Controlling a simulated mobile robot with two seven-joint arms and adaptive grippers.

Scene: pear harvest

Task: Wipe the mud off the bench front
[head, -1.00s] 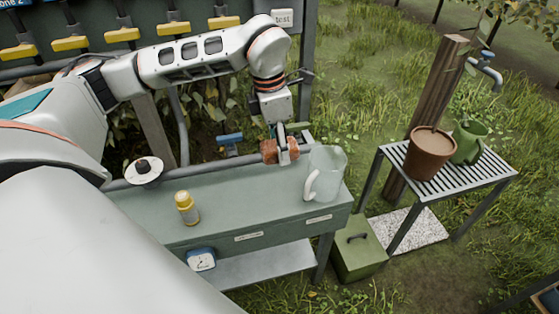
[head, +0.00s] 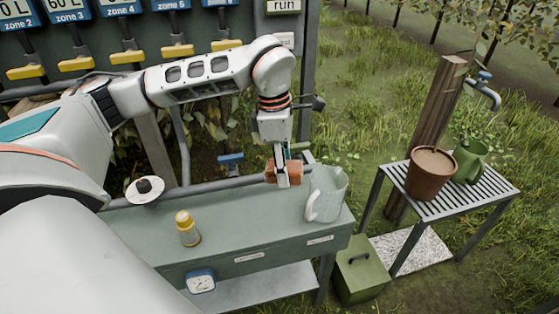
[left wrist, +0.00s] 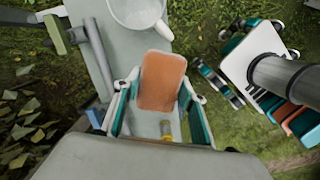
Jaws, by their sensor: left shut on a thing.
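My left gripper (head: 284,178) is shut on an orange-brown sponge-like block (head: 271,172). It holds the block above the back right part of the grey-green bench (head: 255,218), just left of the jug. In the left wrist view the block (left wrist: 162,80) sits between the two teal-sided fingers, with the bench top beneath. The bench front (head: 285,250) has two pale labels. I cannot make out a clear mud patch on the part that shows; my own arm covers its left end. My right gripper is not in view.
A pale jug (head: 325,196) stands at the bench's right end. A yellow-capped bottle (head: 187,230) stands on the bench top; a small dial (head: 201,281) is at the front. A slatted stand (head: 435,205) holds a brown pot (head: 429,176) and green watering can (head: 467,162). A green box (head: 361,268) is below.

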